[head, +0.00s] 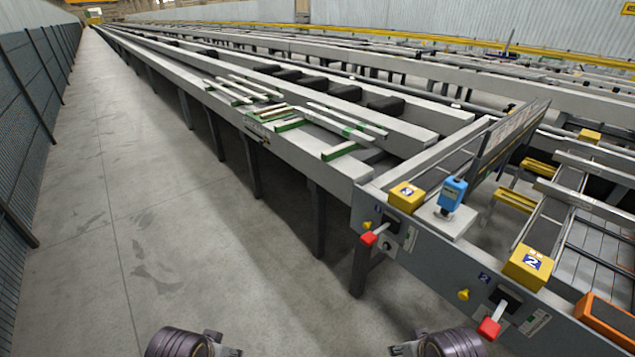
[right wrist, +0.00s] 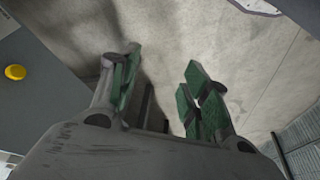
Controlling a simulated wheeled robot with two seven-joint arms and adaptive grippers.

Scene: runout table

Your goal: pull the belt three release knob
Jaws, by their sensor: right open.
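On the grey front panel are two yellow knobs: one at the far station (head: 367,225), one at the nearer station (head: 463,295). The yellow box (head: 407,195) above the far station has a small blue label, too small to read surely; the nearer yellow box (head: 527,265) is marked 2. A yellow knob (right wrist: 15,72) shows at the left edge of the right wrist view, on a grey panel; I cannot tell which. My right gripper (right wrist: 160,82) is open and empty, apart from that knob. My left gripper (head: 222,347) shows only partly at the bottom edge; its fingers are unclear.
A blue device (head: 452,193) stands on the table, and an orange box (head: 606,320) is at the right. Boards (head: 345,150) lie on the runout. The concrete floor (head: 150,220) at left is clear, bounded by a mesh fence (head: 20,110).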

